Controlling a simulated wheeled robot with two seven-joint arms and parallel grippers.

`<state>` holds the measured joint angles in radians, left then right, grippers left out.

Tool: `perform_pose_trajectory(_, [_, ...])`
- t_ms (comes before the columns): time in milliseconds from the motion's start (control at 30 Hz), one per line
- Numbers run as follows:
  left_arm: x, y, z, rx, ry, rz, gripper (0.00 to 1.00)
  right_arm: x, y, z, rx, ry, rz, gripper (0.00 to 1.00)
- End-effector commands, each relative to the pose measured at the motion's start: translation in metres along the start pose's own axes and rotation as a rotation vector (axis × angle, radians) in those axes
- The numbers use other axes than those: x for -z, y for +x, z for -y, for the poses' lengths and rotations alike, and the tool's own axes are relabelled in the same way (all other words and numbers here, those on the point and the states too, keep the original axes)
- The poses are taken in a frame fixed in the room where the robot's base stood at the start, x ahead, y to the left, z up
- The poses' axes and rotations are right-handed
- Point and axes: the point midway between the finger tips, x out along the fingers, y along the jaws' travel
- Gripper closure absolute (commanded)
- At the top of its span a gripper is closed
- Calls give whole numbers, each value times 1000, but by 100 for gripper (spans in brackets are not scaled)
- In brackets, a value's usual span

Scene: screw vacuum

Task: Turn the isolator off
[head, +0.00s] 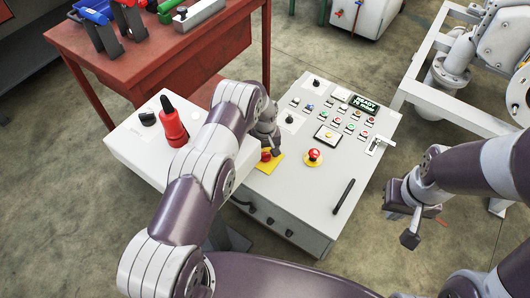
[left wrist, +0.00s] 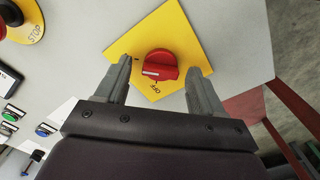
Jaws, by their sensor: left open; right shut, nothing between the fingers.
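The isolator is a red rotary knob (left wrist: 161,66) on a yellow plate (left wrist: 185,35), on the sloping top of the grey control panel. The OFF lettering (left wrist: 156,88) is just below the knob. My left gripper (left wrist: 160,65) is open, with one finger on each side of the knob and visible gaps. My right gripper (head: 409,222) is shut and empty, off the panel's right side.
A red emergency stop (head: 314,155), several buttons and a display (head: 365,103) are on the panel. A black handle (head: 343,196) is at its front right. A white box with a red-and-black tool (head: 172,127) stands left. A red table (head: 160,60) is behind.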

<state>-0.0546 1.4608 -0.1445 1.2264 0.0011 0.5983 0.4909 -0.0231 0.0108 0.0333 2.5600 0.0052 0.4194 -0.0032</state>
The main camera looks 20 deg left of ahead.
Motion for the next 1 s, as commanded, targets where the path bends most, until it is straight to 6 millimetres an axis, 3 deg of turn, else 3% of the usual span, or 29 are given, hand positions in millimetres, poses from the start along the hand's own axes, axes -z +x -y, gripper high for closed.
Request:
perform_pose_trajectory(233, [0,2,0,0,0,0,32,0,0,0,0,0,0,100])
perform_pose_trajectory(267, [0,2,0,0,0,0,38,0,0,0,0,0,0,100])
perform_pose_trajectory(400, [0,1,0,0,0,0,84,0,0,0,0,0,0,100])
perform_pose_trajectory(433, [0,1,0,0,0,0,88,0,0,0,0,0,0,100])
perform_pose_trajectory(767, [0,2,0,1,-38,1,88,0,3,0,0,0,0,100])
perform_pose_trajectory(1000, [0,3,1,1,-183,1,88,-1,9,0,0,0,0,100])
